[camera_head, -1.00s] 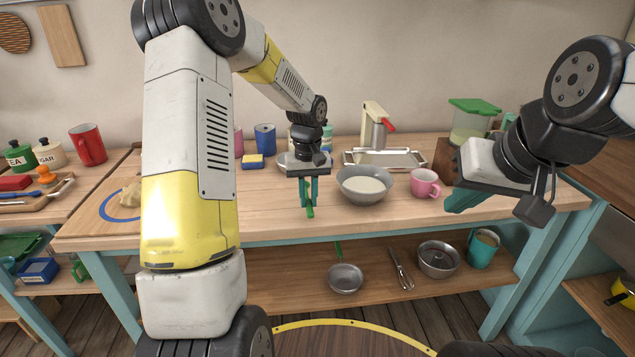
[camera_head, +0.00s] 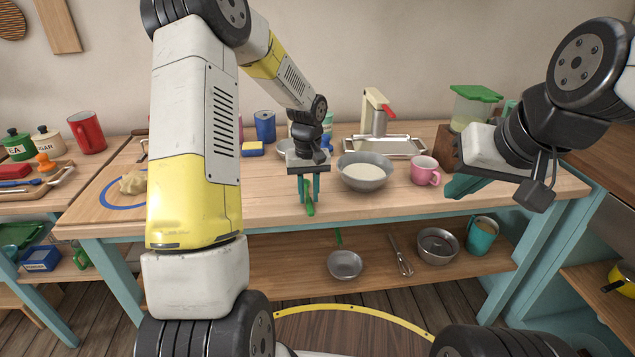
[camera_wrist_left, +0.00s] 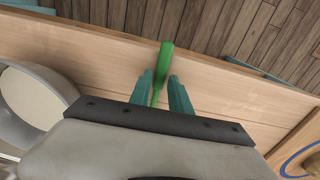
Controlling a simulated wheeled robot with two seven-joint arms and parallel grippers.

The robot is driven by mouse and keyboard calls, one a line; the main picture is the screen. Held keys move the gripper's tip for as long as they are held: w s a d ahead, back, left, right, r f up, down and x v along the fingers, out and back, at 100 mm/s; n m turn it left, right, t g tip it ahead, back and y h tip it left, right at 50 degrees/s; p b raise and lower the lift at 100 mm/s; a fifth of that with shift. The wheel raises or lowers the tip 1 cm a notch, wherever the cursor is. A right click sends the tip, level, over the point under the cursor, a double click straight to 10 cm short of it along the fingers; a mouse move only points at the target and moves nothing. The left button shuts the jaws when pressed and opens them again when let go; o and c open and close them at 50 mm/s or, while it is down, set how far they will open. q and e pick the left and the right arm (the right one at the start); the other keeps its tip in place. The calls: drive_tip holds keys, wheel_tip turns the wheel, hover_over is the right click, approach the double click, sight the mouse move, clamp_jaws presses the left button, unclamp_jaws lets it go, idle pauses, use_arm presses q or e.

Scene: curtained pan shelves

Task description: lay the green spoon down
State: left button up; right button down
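The green spoon (camera_head: 310,210) is at the front of the wooden worktop (camera_head: 255,205), between the fingers of my left gripper (camera_head: 309,196). In the left wrist view, the spoon's green handle (camera_wrist_left: 165,62) points past the worktop's front edge, between the teal fingertips (camera_wrist_left: 160,78). The fingers stand slightly apart from it, so the gripper looks a little open around the spoon. The rest of the spoon is hidden behind the gripper. I cannot tell whether the spoon fully touches the wood. My right gripper (camera_head: 463,187) is at the right; its finger gap is not visible.
A grey bowl (camera_head: 364,183) stands just right of my left gripper, with a pink mug (camera_head: 425,170) beyond it. A pan (camera_head: 345,264) and whisk (camera_head: 401,258) lie on the shelf below.

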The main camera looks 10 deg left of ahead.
idle(0.4)
use_arm(q)
drive_tip(key=o, duration=0.6)
drive_tip(key=shift+c, duration=0.2)
wheel_tip(320, 180, up, 7)
drive_tip(key=shift+f, duration=0.2)
drive_tip(key=shift+r, duration=0.6)
